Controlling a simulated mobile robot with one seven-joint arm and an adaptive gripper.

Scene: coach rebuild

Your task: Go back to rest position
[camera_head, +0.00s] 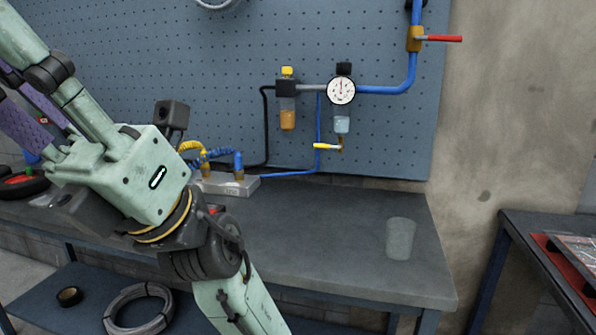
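My gripper (100,140) is large in the left of the view, in front of the workbench. It is pale green with dark joints and purple textured parts, and it points to the upper left. Its far end runs out of the left edge, so the fingertips and the gap between them do not show. I see nothing held in the part that shows. My wrist, with a yellow ring, and my forearm run down from it to the bottom edge.
The grey workbench (330,265) carries a translucent cup (401,238) and a metal manifold block (240,186). Behind stands a blue pegboard (220,60) with a gauge (341,90) and a red-handled valve (438,38). A hose coil (112,318) lies below. Another table (520,222) stands right.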

